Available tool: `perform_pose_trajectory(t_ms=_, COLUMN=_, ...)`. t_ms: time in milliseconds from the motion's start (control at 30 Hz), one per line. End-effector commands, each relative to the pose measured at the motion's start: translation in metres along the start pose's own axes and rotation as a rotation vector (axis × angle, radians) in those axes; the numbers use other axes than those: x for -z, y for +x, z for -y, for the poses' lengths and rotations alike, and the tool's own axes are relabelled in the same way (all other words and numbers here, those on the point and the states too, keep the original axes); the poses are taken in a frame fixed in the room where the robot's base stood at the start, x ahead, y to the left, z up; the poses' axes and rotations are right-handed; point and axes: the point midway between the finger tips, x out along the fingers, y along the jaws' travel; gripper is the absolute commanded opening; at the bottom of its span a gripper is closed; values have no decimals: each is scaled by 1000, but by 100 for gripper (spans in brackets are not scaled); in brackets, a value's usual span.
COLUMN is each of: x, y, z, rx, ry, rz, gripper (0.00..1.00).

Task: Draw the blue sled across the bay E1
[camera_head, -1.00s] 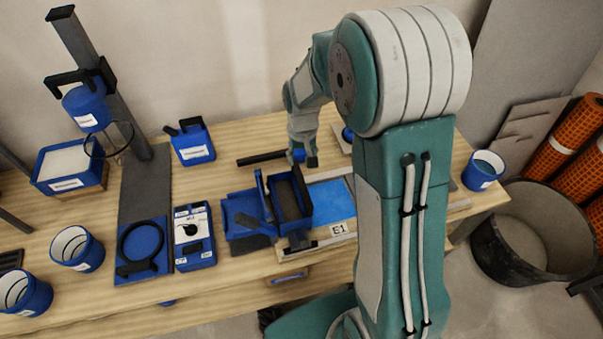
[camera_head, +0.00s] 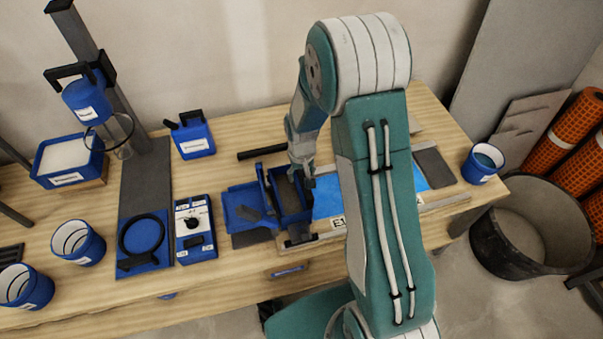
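The blue sled (camera_head: 292,213) is an open blue box with dark inner walls and a black bar at its front. It sits at the left end of bay E1 (camera_head: 325,203), whose bright blue bed shows to its right, partly behind my arm. The E1 label (camera_head: 338,222) is at the bay's front edge, partly covered by my arm. My gripper (camera_head: 305,181) is at the sled's upper right part, pointing down. The fingers are small and partly hidden, so I cannot tell whether they hold the sled.
A blue tray (camera_head: 240,208) lies just left of the sled. A control box (camera_head: 194,228) and a round black ring on a blue plate (camera_head: 143,240) stand further left. A dark bar (camera_head: 262,152) lies behind the sled. A dark grey plate (camera_head: 433,168) and a blue cup (camera_head: 482,163) are to the right.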

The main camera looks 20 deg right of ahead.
Motion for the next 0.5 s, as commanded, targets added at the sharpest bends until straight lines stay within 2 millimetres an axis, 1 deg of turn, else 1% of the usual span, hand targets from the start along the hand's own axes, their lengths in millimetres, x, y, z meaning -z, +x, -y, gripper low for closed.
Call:
perform_pose_trajectory(t_ms=33, x=0, y=0, z=0, rx=0, ry=0, rz=0, gripper=43)
perform_pose_trajectory(t_ms=67, x=0, y=0, z=0, rx=0, ry=0, rz=0, gripper=30)
perform_pose_trajectory(t_ms=100, x=0, y=0, z=0, rx=0, ry=0, rz=0, gripper=12)
perform_pose_trajectory(t_ms=133, x=0, y=0, z=0, rx=0, ry=0, rz=0, gripper=0)
perform_pose_trajectory(t_ms=367, x=0, y=0, z=0, rx=0, ry=0, rz=1, gripper=0)
perform_pose_trajectory(t_ms=500, x=0, y=0, z=-9, rx=0, ry=2, rz=2, gripper=0)
